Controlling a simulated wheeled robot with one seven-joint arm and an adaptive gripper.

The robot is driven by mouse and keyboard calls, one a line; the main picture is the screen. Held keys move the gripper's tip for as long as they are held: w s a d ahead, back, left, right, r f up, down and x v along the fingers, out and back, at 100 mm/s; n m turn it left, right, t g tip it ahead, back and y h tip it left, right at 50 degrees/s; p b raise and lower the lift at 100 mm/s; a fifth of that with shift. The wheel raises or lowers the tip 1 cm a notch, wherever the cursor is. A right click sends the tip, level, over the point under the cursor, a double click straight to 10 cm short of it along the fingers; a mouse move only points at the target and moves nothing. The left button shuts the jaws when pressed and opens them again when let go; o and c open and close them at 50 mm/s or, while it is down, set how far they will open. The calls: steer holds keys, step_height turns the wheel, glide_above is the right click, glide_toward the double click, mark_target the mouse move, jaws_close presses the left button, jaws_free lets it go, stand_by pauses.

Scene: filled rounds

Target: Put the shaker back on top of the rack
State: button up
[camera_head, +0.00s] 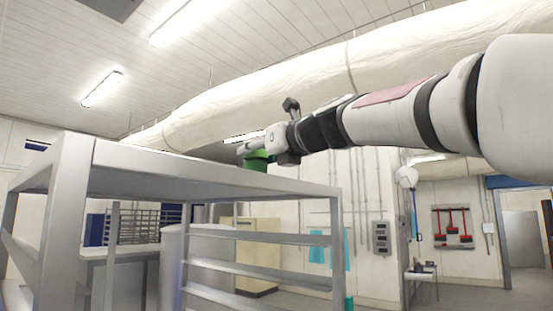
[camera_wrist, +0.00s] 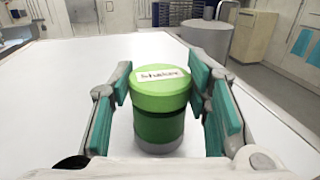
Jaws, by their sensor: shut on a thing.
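The shaker (camera_wrist: 160,125) is a green cylinder with a lighter green lid, a label reading "Shaker" and a grey base. It stands upright between the teal-padded fingers of my gripper (camera_wrist: 160,88), which is shut on it. In the head view a green part of the shaker (camera_head: 256,163) shows below my gripper (camera_head: 257,150), at the far edge of the rack top. The grey metal rack (camera_head: 130,167) fills the left and middle. Its pale top (camera_wrist: 55,70) lies under the shaker in the wrist view. I cannot tell whether the shaker's base touches it.
The rack top looks bare around the shaker. Open shelves (camera_head: 258,236) sit below it. A grey cylindrical bin (camera_wrist: 205,42) and a beige cabinet (camera_wrist: 254,37) stand beyond. A large wrapped duct (camera_head: 290,88) runs overhead behind my arm.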

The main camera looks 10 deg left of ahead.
stand_by(0.3)
steer(key=o, duration=1.2)
steer(key=shift+f, duration=0.1)
steer(key=shift+s+d, duration=0.15)
steer(key=shift+b+v, duration=1.05)
steer(key=shift+v, duration=4.75)
